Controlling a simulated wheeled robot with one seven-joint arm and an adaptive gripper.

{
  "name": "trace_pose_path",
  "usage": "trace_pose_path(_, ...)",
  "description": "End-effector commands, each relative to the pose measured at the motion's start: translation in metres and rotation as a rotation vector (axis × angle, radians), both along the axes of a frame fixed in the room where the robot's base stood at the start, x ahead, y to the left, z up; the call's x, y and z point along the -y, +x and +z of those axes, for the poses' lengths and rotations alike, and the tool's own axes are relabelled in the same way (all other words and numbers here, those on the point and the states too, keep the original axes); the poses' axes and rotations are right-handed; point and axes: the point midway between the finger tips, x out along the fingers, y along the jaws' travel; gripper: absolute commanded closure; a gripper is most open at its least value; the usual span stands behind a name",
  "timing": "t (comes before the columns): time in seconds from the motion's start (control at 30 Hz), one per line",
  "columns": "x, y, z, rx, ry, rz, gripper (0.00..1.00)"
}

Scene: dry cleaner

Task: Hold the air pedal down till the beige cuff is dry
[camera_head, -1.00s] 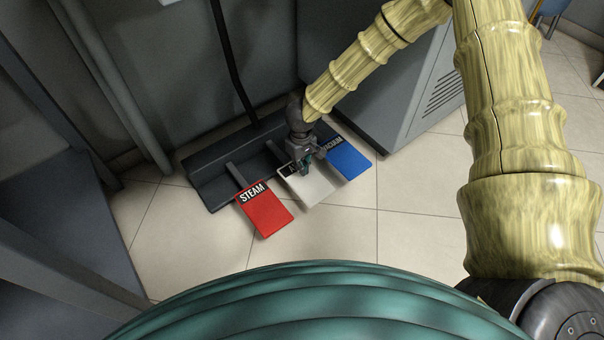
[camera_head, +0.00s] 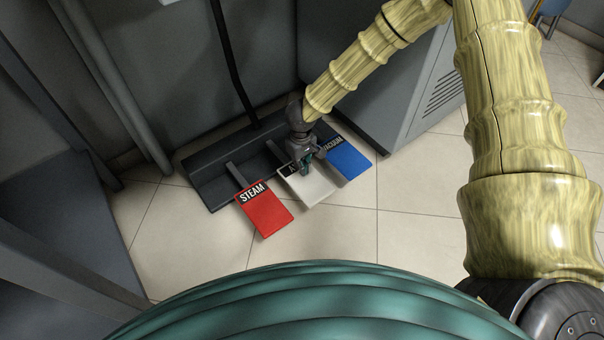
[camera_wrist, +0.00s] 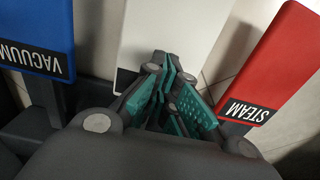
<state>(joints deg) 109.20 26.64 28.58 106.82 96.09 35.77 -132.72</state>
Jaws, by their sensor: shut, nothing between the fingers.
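The air pedal is the white plate (camera_head: 311,188) between the red and blue pedals; its label is mostly hidden behind my gripper. My gripper (camera_head: 305,172) is shut and empty, with its fingertips over the upper part of the white pedal. In the wrist view, the white pedal (camera_wrist: 165,30) lies beyond the fingers (camera_wrist: 170,80). The fingertips look close to or on the pedal; I cannot tell whether they touch it. The beige cuff is not in view.
The red STEAM pedal (camera_head: 267,212) is to the left and the blue VACUUM pedal (camera_head: 348,163) to the right, both close beside the white one. The dark pedal base (camera_head: 208,180) lies behind. A grey cabinet (camera_head: 385,80) stands at the right. Tiled floor in front is clear.

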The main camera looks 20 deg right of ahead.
Motion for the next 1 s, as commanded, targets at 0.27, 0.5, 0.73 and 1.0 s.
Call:
trace_pose_path(0.27, 0.0, 0.0, -0.001, 0.0, 0.0, 0.0, 1.0)
trace_pose_path(0.5, 0.0, 0.0, -0.008, 0.0, -0.001, 0.001, 1.0)
trace_pose_path(0.73, 0.0, 0.0, -0.015, -0.001, 0.0, 0.001, 1.0)
trace_pose_path(1.0, 0.0, 0.0, -0.023, 0.0, 0.0, 0.0, 1.0)
